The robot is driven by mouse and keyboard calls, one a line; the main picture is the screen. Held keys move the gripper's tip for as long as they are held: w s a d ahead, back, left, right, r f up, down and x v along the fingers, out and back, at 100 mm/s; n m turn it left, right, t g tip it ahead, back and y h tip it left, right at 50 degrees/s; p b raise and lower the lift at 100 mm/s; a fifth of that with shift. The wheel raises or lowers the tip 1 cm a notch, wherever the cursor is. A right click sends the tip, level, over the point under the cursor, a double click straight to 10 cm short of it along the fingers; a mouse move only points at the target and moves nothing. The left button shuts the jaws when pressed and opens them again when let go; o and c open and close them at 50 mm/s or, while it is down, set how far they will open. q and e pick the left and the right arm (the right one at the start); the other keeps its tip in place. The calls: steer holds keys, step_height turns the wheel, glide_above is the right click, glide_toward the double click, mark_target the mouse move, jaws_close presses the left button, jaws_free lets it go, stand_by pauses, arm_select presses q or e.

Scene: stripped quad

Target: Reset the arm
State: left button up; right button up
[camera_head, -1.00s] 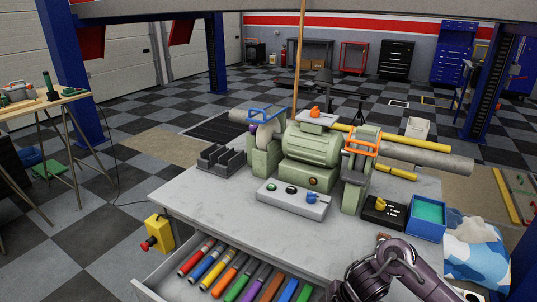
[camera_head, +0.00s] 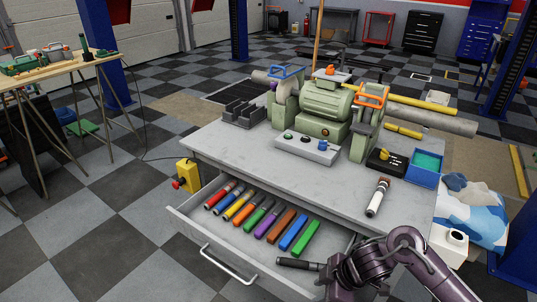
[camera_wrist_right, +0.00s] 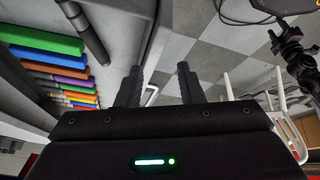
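My right arm reaches in at the lower right of the head view, over the right end of the open drawer (camera_head: 222,240). Its gripper tips are not clear there. In the right wrist view my right gripper (camera_wrist_right: 158,70) has its two black fingers apart with nothing between them. A dark cylindrical tool (camera_head: 298,264) lies in the drawer close to my right arm; it also shows in the wrist view (camera_wrist_right: 85,30), to the left of the fingers and apart from them. My left gripper is not seen.
Several coloured bars, including a green one (camera_head: 306,238), lie in the drawer. A brown and white tool (camera_head: 377,197) lies on the grey bench (camera_head: 240,146). A green bench grinder (camera_head: 326,108), a control box (camera_head: 307,149) and a blue tray (camera_head: 426,168) stand behind.

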steer(key=a+r+m+t, duration=0.4)
steer(key=a, duration=0.2)
steer(key=s+d+r+m+g+h, duration=0.25)
steer(key=s+d+m+h, duration=0.25)
steer(key=s+d+m, duration=0.7)
steer(key=s+f+n+g, duration=0.1)
steer(key=s+f, duration=0.1)
steer(key=f, duration=1.4)
steer(key=s+f+n+g, duration=0.1)
steer(key=s+f, duration=0.2)
steer(key=f, duration=1.2)
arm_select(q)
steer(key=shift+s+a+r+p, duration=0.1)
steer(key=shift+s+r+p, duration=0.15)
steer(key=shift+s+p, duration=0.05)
arm_select(e)
steer(key=s+d+f, duration=0.2)
steer(key=s+f, duration=0.6)
steer(key=s, duration=0.1)
steer(key=s+d+f, duration=0.2)
steer(key=s+f, duration=0.7)
steer(key=s, duration=0.1)
steer(key=shift+n+g, duration=0.3)
steer(key=shift+g, duration=0.05)
